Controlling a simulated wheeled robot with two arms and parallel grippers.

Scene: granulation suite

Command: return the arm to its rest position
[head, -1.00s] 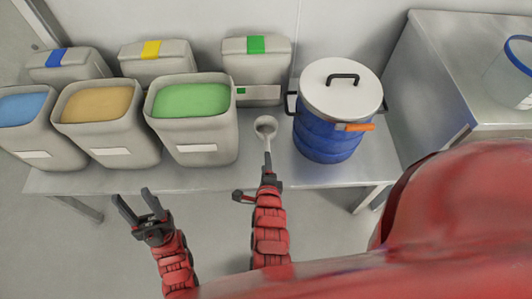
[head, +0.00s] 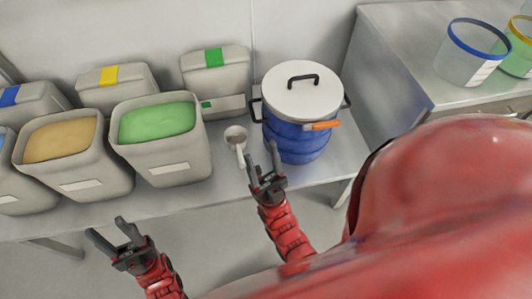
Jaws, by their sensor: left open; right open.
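My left gripper (head: 106,228) is open and empty, in front of the bench's front edge at the lower left of the head view. My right gripper (head: 261,154) is open over the bench, just in front of the blue drum (head: 297,146). Nothing shows between its fingers. A grey scoop (head: 236,134) lies on the bench, its handle pointing toward the front. The handle's end is close to the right gripper's left finger; I cannot tell whether they touch.
Open bins of green powder (head: 157,122) and tan powder (head: 62,139) stand left on the bench (head: 215,190), with lidded bins behind. The drum has a white lid and orange latch. A blue-rimmed clear container (head: 472,51) and a yellow-rimmed one (head: 520,52) stand on the right counter.

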